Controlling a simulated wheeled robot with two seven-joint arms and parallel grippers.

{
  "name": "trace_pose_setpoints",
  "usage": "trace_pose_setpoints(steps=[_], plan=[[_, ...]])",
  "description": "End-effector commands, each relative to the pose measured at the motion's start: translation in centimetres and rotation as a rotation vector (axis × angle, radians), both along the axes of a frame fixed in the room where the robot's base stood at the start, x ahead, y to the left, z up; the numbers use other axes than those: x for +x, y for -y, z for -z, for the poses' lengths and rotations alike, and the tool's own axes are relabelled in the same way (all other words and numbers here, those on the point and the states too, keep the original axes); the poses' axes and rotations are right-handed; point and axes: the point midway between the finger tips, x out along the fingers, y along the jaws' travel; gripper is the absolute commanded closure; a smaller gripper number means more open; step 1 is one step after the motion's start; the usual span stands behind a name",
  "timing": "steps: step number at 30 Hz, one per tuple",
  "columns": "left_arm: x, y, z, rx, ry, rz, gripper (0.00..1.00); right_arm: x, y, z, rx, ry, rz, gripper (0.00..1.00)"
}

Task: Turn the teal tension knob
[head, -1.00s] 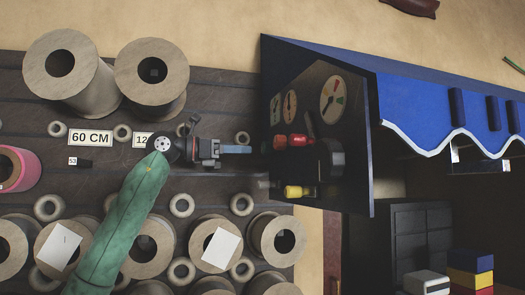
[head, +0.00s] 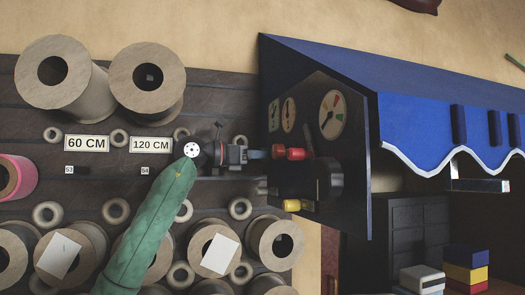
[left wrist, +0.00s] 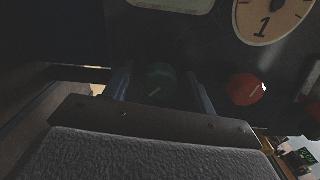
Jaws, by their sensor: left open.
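The teal knob (left wrist: 161,82) is dim on the dark panel in the left wrist view. It sits between the two fingers of my left gripper (left wrist: 160,92), which are open, one on each side. I cannot tell whether they touch it. In the head view my left gripper (head: 257,154) points right at the dark panel, close to a red knob (head: 290,154). The teal knob is not clearly visible there. The red knob also shows in the left wrist view (left wrist: 245,89), right of the fingers. My right gripper is not in view.
A yellow knob (head: 291,205) and round gauges (head: 332,115) are on the panel. A blue awning (head: 430,115) is at the right. Canvas rolls (head: 62,78) and labels for 60 CM (head: 87,143) and 120 CM (head: 151,145) fill the left rack.

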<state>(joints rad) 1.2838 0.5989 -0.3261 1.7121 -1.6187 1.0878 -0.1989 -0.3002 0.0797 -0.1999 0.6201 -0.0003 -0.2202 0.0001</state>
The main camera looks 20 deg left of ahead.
Motion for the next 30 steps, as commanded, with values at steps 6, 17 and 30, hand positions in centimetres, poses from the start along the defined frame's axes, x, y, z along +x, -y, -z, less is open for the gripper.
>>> trace_pose_setpoints(steps=[6,17,30], plan=[[0.0,0.1,0.0,0.0,0.0,0.0,0.44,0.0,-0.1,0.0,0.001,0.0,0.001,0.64],[0.0,0.0,0.0,-0.001,0.001,0.0,0.89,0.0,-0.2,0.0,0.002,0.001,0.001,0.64],[0.0,0.0,0.2,0.065,0.1,-0.002,0.89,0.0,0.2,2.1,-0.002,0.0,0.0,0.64]])
